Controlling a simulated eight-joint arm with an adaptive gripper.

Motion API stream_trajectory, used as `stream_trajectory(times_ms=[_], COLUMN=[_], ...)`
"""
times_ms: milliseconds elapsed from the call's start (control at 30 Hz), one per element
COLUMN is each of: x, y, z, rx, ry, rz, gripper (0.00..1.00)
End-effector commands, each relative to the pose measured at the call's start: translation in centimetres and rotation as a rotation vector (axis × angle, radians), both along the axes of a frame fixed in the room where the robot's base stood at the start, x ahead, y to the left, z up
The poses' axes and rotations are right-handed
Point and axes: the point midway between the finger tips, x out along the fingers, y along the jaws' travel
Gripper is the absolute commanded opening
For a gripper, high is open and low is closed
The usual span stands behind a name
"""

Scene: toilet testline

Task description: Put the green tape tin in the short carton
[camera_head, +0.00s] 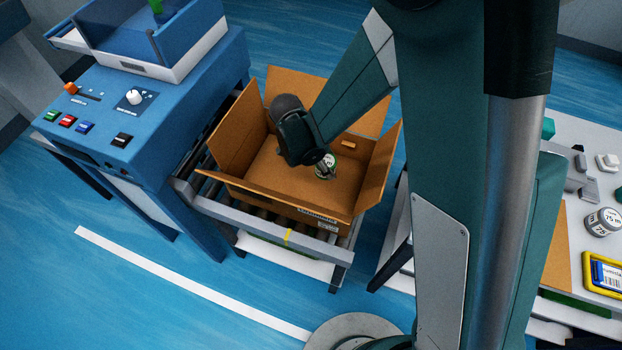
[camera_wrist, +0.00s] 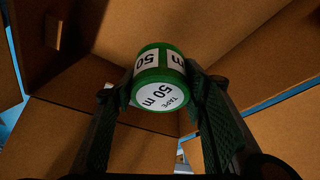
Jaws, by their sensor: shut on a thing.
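The green tape tin (camera_wrist: 158,82) has white labels reading "50 m" and "TAPE". My gripper (camera_wrist: 160,95) is shut on it, with one finger on each side, in the wrist view. In the head view the tin (camera_head: 326,165) shows partly at the tip of my gripper (camera_head: 325,168), inside the open carton. The short carton (camera_head: 285,190) is brown cardboard with its flaps spread out, standing on a roller conveyor. Carton walls fill most of the wrist view. I cannot tell whether the tin touches the carton floor.
A blue machine (camera_head: 150,110) with coloured buttons stands left of the carton. The roller conveyor (camera_head: 290,245) lies under the carton. At right, a pale table holds a grey tin (camera_head: 603,222) and a yellow-framed blue item (camera_head: 605,274). My arm passes over the carton's upper right side.

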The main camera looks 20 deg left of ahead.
Motion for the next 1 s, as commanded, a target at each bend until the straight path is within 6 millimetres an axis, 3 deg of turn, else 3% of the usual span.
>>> stream_trajectory(times_ms=[500,1000], x=[0.0,0.0], y=[0.0,0.0], z=[-5.7,-6.4], rx=[0.000,0.000], ry=[0.000,0.000], rz=[0.000,0.000], gripper=[0.26,0.26])
